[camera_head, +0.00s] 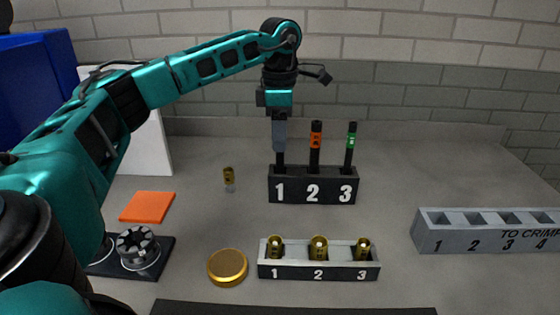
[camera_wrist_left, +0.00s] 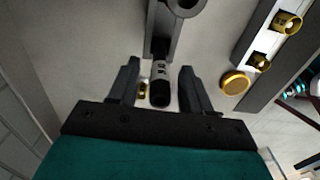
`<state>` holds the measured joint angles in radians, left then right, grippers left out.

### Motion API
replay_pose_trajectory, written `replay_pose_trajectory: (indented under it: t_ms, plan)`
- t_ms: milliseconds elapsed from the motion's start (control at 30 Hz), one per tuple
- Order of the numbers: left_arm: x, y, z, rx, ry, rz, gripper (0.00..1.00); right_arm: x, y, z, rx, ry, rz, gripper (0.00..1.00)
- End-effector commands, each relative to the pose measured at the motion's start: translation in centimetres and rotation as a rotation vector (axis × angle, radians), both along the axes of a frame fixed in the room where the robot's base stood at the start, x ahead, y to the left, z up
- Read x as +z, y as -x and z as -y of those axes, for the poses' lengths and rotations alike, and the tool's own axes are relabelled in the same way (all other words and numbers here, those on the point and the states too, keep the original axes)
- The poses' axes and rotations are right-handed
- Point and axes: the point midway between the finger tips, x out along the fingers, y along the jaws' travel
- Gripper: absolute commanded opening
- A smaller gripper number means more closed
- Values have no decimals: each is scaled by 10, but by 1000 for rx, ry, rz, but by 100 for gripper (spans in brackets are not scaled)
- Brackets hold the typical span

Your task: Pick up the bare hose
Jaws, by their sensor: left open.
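A black hose (camera_head: 281,160) stands upright in slot 1 of the black numbered rack (camera_head: 313,197); it has no coloured band like its neighbours. My left gripper (camera_head: 279,146) points down at it from above and hides its upper part. In the left wrist view the hose (camera_wrist_left: 160,92), with a grey marked section, lies between the two fingers of my left gripper (camera_wrist_left: 160,90), with a gap on each side. The fingers are open and not closed on it. My right gripper is in neither view.
Slot 2 holds an orange-banded hose (camera_head: 315,148), slot 3 a green-banded one (camera_head: 351,147). A tray (camera_head: 318,272) of brass fittings, a gold disc (camera_head: 228,266), a lone fitting (camera_head: 229,176), an orange pad (camera_head: 147,206) and a grey rack (camera_head: 480,240) are around.

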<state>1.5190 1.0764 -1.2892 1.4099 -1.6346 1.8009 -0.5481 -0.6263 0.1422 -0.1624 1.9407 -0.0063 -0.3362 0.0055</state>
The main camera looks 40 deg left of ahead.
Motion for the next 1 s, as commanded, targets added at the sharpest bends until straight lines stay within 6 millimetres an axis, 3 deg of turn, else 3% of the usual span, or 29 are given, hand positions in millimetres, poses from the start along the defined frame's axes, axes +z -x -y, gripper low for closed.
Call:
replay_pose_trajectory:
  t_ms: [133,367,867,1000]
  plan:
    - [-14,0,0,0,1,-1,49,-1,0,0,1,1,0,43]
    - [-16,0,0,0,2,1,49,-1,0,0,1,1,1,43]
    - [-15,0,0,0,1,2,2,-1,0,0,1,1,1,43]
    - [-15,0,0,0,1,2,0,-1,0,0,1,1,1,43]
